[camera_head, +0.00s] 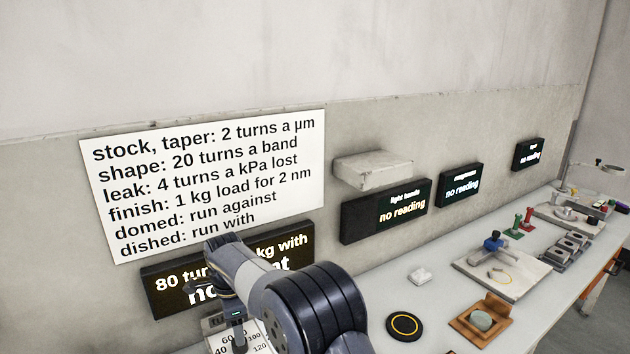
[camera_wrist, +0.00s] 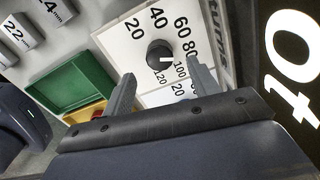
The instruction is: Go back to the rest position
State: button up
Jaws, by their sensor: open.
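My gripper (camera_wrist: 165,80) is open and empty in the wrist view, its two grey fingers apart. A black dial knob (camera_wrist: 159,53) on a white numbered panel (camera_wrist: 118,42) lies just beyond the fingertips, between them in the picture; I cannot tell whether they touch it. In the head view my gripper (camera_head: 213,303) is low over the left part of the bench, at the numbered panel (camera_head: 258,345). My arm hides part of that panel and of the dark display (camera_head: 165,292) behind it.
A green tray (camera_wrist: 72,80) and marked grey blocks (camera_wrist: 18,35) lie beside the panel. Along the bench (camera_head: 385,290) stand a black disc (camera_head: 404,326), a brown holder (camera_head: 466,325) and a pale plate (camera_head: 525,283). A wall block (camera_head: 372,172) juts out above the displays.

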notch_tip(320, 180, up, 6)
notch_tip(320, 180, down, 11)
jog(key=shift+f+p, duration=0.15)
jog(key=shift+p, duration=0.2)
jog(key=shift+n, duration=0.8)
jog(key=n, duration=1.6)
jog(key=shift+b, duration=0.35)
jog(key=n, duration=0.6)
jog(key=shift+d, duration=0.15)
